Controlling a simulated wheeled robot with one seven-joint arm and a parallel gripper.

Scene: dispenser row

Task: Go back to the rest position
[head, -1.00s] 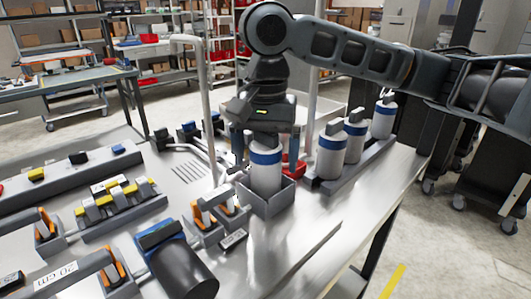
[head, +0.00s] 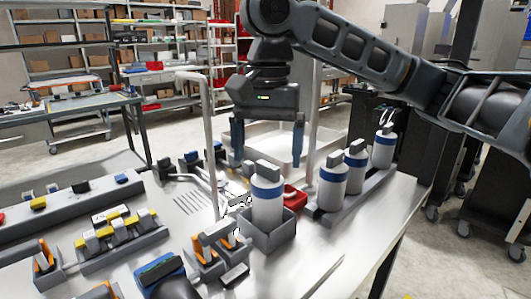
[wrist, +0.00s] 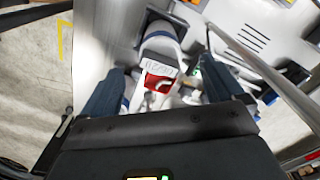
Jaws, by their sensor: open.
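My gripper (head: 268,150) is open and empty, pointing down above the steel table. Its fingertips are near the top of a white bottle (head: 267,207) with a blue band and a grey cap. The bottle stands upright in a grey square holder (head: 266,241). In the wrist view my gripper (wrist: 160,95) has its two fingers spread wide, with the bottle (wrist: 160,45) showing between and beyond them.
Several similar bottles (head: 333,187) stand in a grey rack (head: 370,182) to the right. A thin upright post (head: 207,125) stands close left of my gripper. A red item (head: 294,197) lies behind the holder. Clamps and blocks (head: 115,232) fill the left side.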

